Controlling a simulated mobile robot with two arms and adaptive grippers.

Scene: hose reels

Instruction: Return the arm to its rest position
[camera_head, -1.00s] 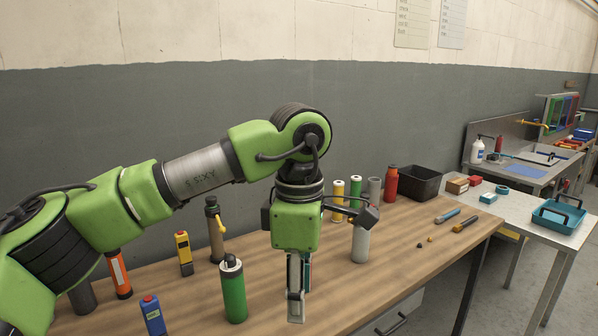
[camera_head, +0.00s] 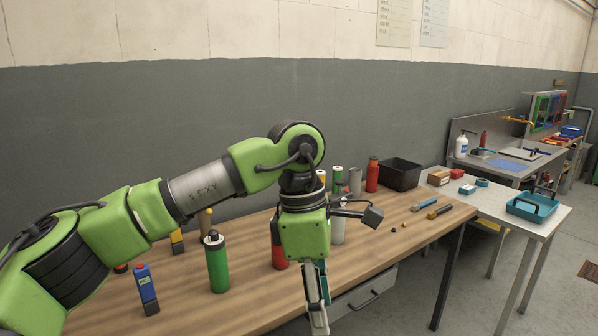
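My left arm (camera_head: 200,190), green with a grey link, comes in from the left and reaches over the workbench (camera_head: 180,300). My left gripper (camera_head: 318,305) hangs down at its end, with the fingers in front of the bench's front edge. I see the fingers nearly edge-on, so their gap is unclear; no held object shows. A red cylinder (camera_head: 278,252) stands just left of and behind the gripper, partly covered by it. My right gripper is not in view.
On the bench stand a green bottle (camera_head: 217,265), a blue device (camera_head: 146,290), a red bottle (camera_head: 372,174) and a black bin (camera_head: 400,174). Tools (camera_head: 438,211) lie at the right. A side table (camera_head: 490,203) holds a teal tray (camera_head: 532,208). Floor is open at right.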

